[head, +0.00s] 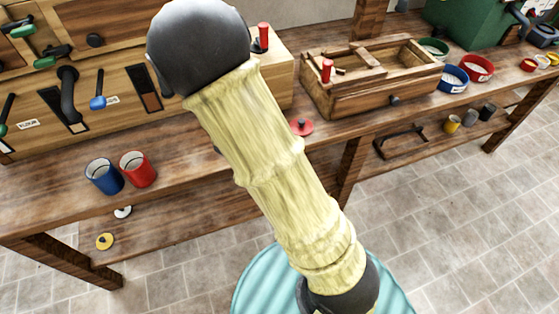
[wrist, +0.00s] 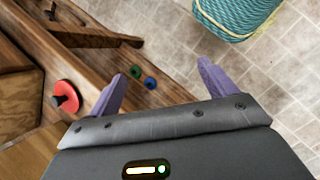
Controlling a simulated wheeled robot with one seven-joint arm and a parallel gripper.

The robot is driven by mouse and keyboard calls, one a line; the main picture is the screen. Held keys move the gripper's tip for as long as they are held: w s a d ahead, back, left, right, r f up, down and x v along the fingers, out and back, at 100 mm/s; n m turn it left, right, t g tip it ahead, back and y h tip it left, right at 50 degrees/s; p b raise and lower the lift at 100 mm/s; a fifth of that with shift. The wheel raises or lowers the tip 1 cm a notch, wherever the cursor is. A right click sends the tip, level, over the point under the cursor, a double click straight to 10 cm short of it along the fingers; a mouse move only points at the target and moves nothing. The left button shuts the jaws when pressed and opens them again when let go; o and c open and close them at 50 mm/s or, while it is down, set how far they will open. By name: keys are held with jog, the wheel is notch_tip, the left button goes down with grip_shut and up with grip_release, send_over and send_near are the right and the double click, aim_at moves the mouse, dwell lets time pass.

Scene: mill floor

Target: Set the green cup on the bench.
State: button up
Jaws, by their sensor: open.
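I cannot make out a green cup in either view. The wooden bench (head: 215,150) runs along the wall in the head view, and its edge also shows in the wrist view. A blue cup (head: 104,176) and a red cup (head: 138,169) stand upright on its left part. In the wrist view, my gripper (wrist: 160,68) has its two purple fingers spread, with nothing between them. It is over the bench's front side and the tiled floor. A small green round piece (wrist: 135,71) lies low beyond the fingers. My arm hides part of the bench in the head view.
A red lid (head: 301,127) with a dark knob lies mid-bench beside a wooden box (head: 370,82). Green (head: 433,49), blue (head: 453,78) and red (head: 478,68) bowls stand farther right. The lower shelf holds a yellow cup (head: 452,124) and a yellow lid (head: 104,241).

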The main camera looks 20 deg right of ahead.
notch_tip(320, 180, up, 11)
jog(key=s+m+t+y, duration=0.2)
jog(key=m+y, duration=0.3)
jog(key=m, duration=0.4)
jog(key=shift+d+f+t, duration=0.2)
jog(key=shift+d+t, duration=0.1)
jog(key=shift+t, duration=0.6)
jog(key=shift+s+d, duration=0.1)
jog(key=shift+s, duration=0.05)
